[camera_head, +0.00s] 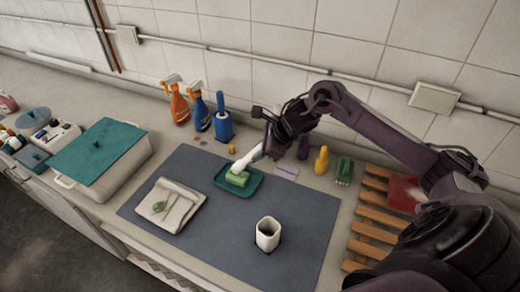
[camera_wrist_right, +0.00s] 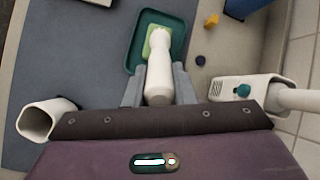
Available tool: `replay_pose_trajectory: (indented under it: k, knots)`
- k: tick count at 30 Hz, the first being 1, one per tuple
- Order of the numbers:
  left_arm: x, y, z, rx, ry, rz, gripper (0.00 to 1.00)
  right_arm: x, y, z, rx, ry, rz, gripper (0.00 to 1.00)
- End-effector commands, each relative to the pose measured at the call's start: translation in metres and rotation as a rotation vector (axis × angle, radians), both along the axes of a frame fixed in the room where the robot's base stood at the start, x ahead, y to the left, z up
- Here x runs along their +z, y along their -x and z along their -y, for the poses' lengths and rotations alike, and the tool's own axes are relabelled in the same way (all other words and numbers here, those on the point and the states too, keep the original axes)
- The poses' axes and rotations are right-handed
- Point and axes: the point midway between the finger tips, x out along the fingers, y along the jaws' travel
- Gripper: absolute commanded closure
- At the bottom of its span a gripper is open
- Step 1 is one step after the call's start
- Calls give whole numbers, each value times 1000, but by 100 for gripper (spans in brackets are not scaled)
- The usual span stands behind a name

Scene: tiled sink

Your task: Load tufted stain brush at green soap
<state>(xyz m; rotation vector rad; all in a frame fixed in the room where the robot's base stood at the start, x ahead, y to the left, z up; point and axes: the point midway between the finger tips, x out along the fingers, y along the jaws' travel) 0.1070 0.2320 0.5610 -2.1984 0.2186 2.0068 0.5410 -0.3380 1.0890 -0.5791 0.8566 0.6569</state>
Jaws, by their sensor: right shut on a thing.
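The white tufted stain brush (camera_head: 248,159) is held by its handle in my right gripper (camera_head: 270,146), which is shut on it. The brush slants down to the left, its head end at the green soap (camera_head: 238,179). The soap lies in a teal dish (camera_head: 256,188) on the grey mat. In the right wrist view, the brush (camera_wrist_right: 160,75) lies between the fingers of the gripper (camera_wrist_right: 160,92), its far end over the soap (camera_wrist_right: 152,42) in the dish (camera_wrist_right: 134,58). The bristles are hidden, so I cannot tell whether they touch the soap. My left gripper is not in view.
A white cup (camera_head: 268,234) stands on the mat in front of the dish. A folded cloth (camera_head: 180,207) lies left. Spray bottles (camera_head: 199,110) and a blue brush in a holder (camera_head: 223,122) stand behind. A wooden rack (camera_head: 374,222) is right.

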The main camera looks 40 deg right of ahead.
Motion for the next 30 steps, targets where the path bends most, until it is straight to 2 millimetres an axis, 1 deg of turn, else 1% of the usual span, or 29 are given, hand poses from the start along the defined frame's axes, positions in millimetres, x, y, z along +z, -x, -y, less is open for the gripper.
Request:
replay_pose_trajectory:
  k: [11,30]
  knots:
    - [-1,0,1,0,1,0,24,-1,0,0,0,0,0,100]
    - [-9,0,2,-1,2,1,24,-8,0,0,0,-1,1,100]
